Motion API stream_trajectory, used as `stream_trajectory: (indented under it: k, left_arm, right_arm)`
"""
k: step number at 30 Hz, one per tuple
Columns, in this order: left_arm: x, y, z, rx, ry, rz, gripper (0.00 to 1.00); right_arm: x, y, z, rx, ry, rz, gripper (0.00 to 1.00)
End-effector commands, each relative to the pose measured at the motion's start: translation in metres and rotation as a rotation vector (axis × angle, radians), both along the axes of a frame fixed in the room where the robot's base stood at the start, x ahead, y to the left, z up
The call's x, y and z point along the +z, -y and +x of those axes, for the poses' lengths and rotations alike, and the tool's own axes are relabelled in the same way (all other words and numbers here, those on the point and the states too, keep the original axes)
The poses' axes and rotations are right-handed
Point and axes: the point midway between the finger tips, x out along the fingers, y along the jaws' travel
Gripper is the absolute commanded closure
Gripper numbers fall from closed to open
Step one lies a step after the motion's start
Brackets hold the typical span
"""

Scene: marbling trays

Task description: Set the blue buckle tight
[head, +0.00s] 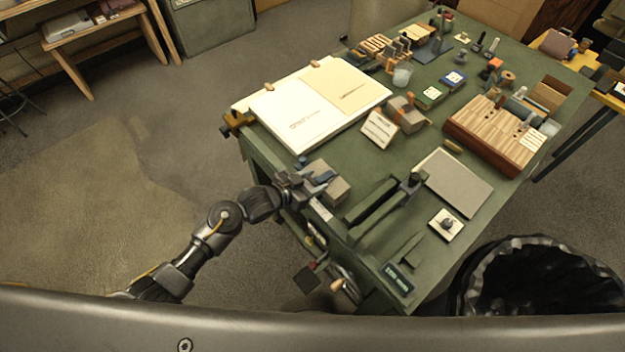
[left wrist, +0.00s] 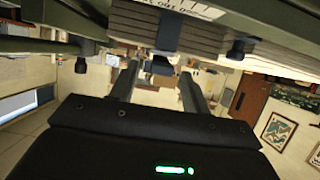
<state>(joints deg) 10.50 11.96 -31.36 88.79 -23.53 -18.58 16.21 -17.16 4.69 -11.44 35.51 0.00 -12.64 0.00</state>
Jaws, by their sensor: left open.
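My left gripper (head: 303,187) is at the left front edge of the green worktable (head: 400,240), beside a small grey-brown block. A small blue-grey piece (head: 323,177) shows at the gripper's tips and may be the blue buckle; its setting is too small to tell. In the left wrist view my left gripper (left wrist: 160,92) has its two fingers spread apart. A dark bluish bracket (left wrist: 162,66) shows beyond and between the fingertips, under a striped block. I cannot tell whether the fingers touch it. My right gripper is not in view.
A grey flat board (head: 455,183) and a wooden box (head: 490,135) lie to the right. A black-lined bin (head: 545,250) stands at the front right. Floor is clear left of the table.

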Motion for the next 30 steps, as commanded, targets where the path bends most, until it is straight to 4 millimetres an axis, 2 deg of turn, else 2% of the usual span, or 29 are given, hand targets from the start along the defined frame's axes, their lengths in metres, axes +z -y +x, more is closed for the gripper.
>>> stream_trajectory:
  k: [3, 13, 16, 24, 30]
  left_arm:
    - [0.000, 0.000, 0.000, 0.000, 0.000, 0.000, 0.54]
    - [0.000, -0.001, 0.000, 0.000, 0.000, 0.000, 0.97]
    - [-0.003, -0.001, 0.000, 0.000, 0.005, -0.007, 0.98]
    - [-0.018, -0.003, -0.002, 0.001, 0.095, -0.108, 0.98]
    - [-0.015, -0.003, -0.003, 0.000, 0.115, -0.128, 0.98]
  right_arm:
    - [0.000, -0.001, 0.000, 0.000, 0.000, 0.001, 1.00]
    - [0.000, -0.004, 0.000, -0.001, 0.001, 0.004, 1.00]
    - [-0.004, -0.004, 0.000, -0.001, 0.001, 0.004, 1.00]
    - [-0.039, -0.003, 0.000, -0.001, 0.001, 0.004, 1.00]
    - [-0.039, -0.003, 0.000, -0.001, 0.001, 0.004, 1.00]
